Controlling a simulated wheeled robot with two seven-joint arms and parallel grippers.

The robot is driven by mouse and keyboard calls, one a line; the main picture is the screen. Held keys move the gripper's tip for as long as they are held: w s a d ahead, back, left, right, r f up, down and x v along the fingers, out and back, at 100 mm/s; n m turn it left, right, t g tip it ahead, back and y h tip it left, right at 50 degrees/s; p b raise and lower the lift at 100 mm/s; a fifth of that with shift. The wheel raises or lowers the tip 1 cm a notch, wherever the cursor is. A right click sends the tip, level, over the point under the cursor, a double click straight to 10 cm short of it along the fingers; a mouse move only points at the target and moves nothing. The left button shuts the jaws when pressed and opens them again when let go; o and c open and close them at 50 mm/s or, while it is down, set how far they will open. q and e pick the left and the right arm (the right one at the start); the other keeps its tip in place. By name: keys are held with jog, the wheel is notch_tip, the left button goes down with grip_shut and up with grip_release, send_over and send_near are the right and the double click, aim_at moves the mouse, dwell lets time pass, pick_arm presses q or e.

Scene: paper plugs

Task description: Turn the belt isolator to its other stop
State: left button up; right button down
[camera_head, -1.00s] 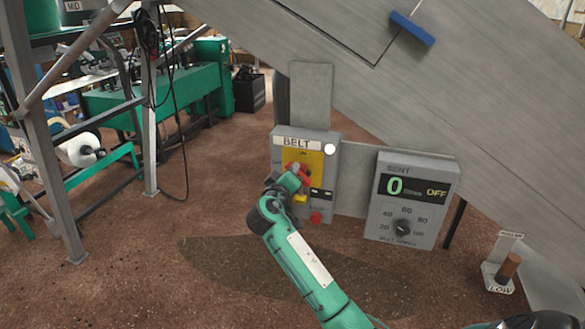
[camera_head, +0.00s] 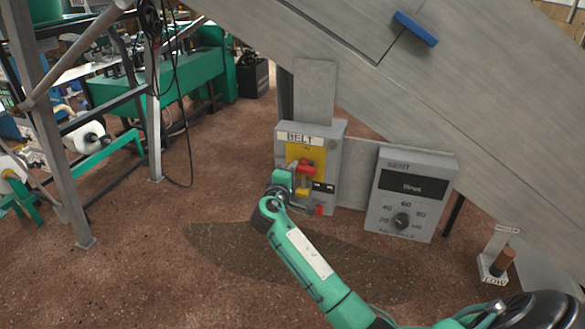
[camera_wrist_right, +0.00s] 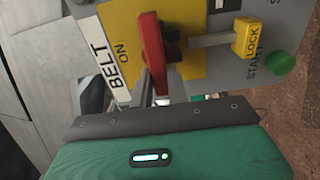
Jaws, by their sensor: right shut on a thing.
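The belt isolator is a red handle (camera_head: 307,167) on a yellow plate (camera_head: 292,151) on the front of the grey BELT box (camera_head: 335,140). The red handle (camera_wrist_right: 151,45) stands across the picture's height in the right wrist view, beside the word ON, so it lies roughly level across the box. My right gripper (camera_head: 292,173) reaches it from the left and front. Its fingers (camera_wrist_right: 155,82) are shut on the handle's near end in the right wrist view. The arm hides part of the box's lower left. My left gripper is not in view.
A yellow LOCK tab (camera_wrist_right: 248,37) and a green START button (camera_wrist_right: 281,64) sit beside the handle. A red button (camera_head: 319,210) is low on the box. A grey dial panel (camera_head: 411,190) stands to the right, under the sloping grey conveyor side (camera_head: 440,110). Floor in front is open.

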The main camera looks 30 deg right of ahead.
jog(key=shift+f, duration=0.1)
dwell(0.4)
jog(key=c, duration=1.4)
grip_release()
jog(key=shift+o, duration=0.2)
jog(key=b+v, duration=0.3)
jog(key=v, duration=1)
jog(key=shift+s+a+b, duration=0.25)
jog(key=shift+s+b, duration=0.05)
jog(key=shift+b, duration=0.1)
